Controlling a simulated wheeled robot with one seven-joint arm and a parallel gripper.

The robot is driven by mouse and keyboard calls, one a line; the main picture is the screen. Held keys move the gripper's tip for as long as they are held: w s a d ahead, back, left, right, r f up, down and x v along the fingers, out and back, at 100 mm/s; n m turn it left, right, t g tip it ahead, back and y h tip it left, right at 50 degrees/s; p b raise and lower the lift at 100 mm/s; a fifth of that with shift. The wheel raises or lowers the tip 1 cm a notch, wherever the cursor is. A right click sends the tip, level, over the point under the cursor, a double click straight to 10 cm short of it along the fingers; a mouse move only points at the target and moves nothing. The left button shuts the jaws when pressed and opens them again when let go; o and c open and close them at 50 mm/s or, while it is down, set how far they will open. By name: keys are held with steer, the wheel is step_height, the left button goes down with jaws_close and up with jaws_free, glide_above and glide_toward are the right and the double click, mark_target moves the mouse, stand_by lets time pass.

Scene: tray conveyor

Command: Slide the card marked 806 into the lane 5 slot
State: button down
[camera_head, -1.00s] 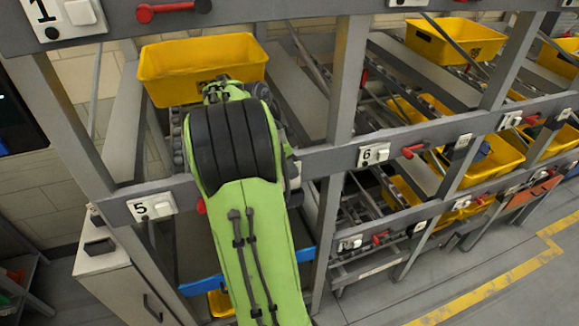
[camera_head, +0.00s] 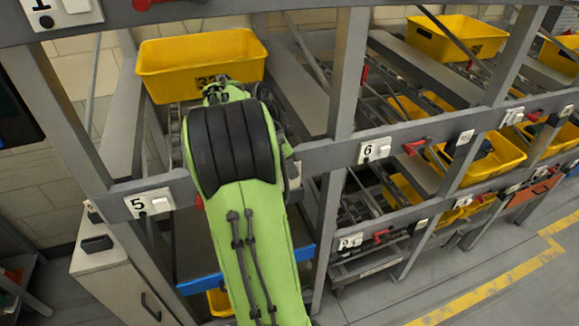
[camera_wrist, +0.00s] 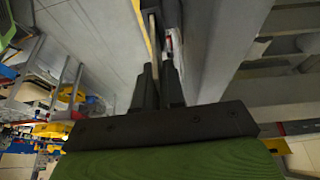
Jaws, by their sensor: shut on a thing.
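The lane 5 label (camera_head: 138,205) is on the grey front beam at left in the head view, with a small pale holder (camera_head: 160,200) beside it. My green and black arm reaches over this beam and hides my gripper in that view. In the wrist view my gripper (camera_wrist: 158,82) shows its two dark fingers close together. They are shut on a thin pale thing seen edge-on, which I take to be the card (camera_wrist: 155,38). Its marking cannot be read. A large grey beam (camera_wrist: 228,50) runs close on the right of the fingers.
A yellow tray (camera_head: 160,62) stands on the lane above the arm. The grey upright (camera_head: 347,75) is right of the arm, with the lane 6 label (camera_head: 367,151) beyond it. A pale cabinet (camera_head: 120,280) stands lower left. Floor is clear at lower right.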

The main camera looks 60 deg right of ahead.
steer(key=shift+f+b, duration=1.4)
steer(key=shift+f, duration=0.15)
steer(key=shift+r, duration=0.1)
steer(key=shift+r+p, duration=1.75)
steer(key=shift+r, duration=0.25)
steer(key=shift+f+b, duration=2.1)
steer(key=shift+b, duration=0.1)
steer(key=c, duration=1.1)
jaws_free()
steer(key=shift+c, duration=0.2)
